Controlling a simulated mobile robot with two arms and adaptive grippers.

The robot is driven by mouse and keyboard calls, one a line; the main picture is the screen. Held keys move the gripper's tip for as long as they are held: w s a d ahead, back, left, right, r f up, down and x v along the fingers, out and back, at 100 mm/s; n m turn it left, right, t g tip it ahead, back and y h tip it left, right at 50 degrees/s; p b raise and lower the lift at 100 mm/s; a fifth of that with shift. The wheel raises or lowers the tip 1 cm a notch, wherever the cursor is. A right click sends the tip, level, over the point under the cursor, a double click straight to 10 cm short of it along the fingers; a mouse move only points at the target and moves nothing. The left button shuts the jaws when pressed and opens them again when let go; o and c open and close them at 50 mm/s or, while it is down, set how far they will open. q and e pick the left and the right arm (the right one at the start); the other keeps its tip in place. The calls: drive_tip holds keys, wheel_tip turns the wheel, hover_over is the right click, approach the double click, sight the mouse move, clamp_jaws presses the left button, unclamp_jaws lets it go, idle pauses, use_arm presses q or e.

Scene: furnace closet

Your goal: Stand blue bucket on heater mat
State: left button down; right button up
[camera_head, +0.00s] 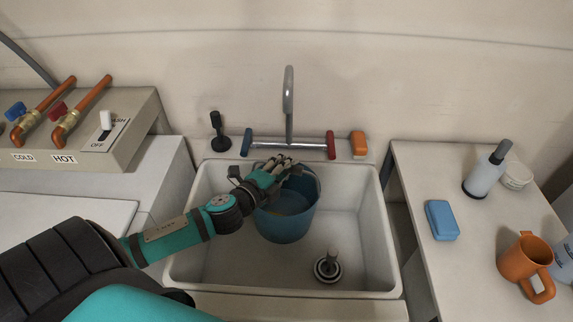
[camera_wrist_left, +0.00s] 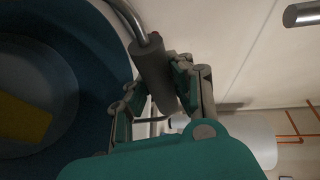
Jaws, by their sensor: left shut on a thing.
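The blue bucket (camera_head: 287,224) is in the white sink, upright or nearly so; I cannot tell whether it touches the sink floor. My left gripper (camera_head: 283,166) is over the bucket's rim, shut on its handle. In the left wrist view the fingers close around the handle's dark grip (camera_wrist_left: 150,68), with the bucket (camera_wrist_left: 98,55) to the left. Something yellow (camera_wrist_left: 22,120) lies inside the bucket. I cannot make out a heater mat in these views. My right gripper is not in view.
The sink (camera_head: 221,262) has a grey faucet (camera_head: 288,105) behind and a drain plug (camera_head: 327,267) at front right. The right counter (camera_head: 405,165) holds a blue block (camera_head: 441,220), spray bottle (camera_head: 486,172) and orange mug (camera_head: 524,267). A valve box (camera_head: 130,125) stands at left.

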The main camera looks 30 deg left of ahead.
use_arm(q)
drive_tip(key=s+d, duration=0.3)
drive_tip(key=s, duration=0.9)
drive_tip(key=shift+s+d+r+b, duration=0.15)
drive_tip(key=shift+s+r+b, duration=0.1)
drive_tip(key=shift+s+b, duration=0.1)
idle(1.2)
drive_tip(key=shift+w, duration=0.1)
drive_tip(key=shift+r+p, duration=2)
drive_tip(key=shift+p, duration=0.3)
